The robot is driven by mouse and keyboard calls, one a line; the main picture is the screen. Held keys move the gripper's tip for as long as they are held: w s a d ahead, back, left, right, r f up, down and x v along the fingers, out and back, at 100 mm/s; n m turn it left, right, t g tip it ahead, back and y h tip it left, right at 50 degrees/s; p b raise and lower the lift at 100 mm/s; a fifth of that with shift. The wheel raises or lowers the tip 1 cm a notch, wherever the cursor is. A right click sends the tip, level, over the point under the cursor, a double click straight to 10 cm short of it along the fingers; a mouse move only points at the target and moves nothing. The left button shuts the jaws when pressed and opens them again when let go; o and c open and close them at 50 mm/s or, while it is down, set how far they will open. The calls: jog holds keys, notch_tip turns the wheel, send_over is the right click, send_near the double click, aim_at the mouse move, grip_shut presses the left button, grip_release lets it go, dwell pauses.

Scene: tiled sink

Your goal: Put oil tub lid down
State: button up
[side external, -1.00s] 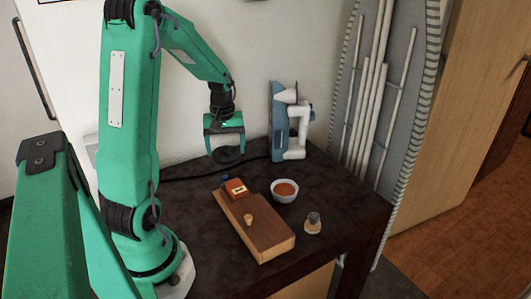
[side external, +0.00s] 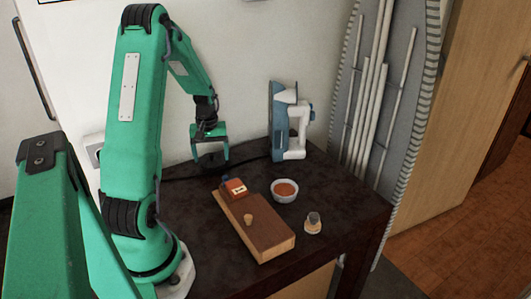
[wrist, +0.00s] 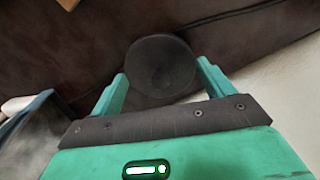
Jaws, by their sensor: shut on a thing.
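My gripper (side external: 210,158) is shut on a dark, round oil tub lid (wrist: 160,68), which sits between the two green fingers in the wrist view. In the side view the lid is a dark shape low between the fingers, over the back left part of the dark table. I cannot tell from these views whether it touches the table. I cannot tell which thing, if any, is the oil tub.
A wooden block (side external: 262,232) carries an orange labelled box (side external: 234,187) and a small tan peg (side external: 248,218). A bowl (side external: 285,196) of orange content and a small jar (side external: 313,223) stand to its right. A blue and white appliance (side external: 288,120) stands at the back. A cable runs behind.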

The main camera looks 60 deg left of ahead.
aim_at(211, 154)
jog(key=shift+f, duration=1.2)
jog(key=shift+f, duration=0.15)
jog(key=o, duration=0.9)
notch_tip(211, 154, up, 12)
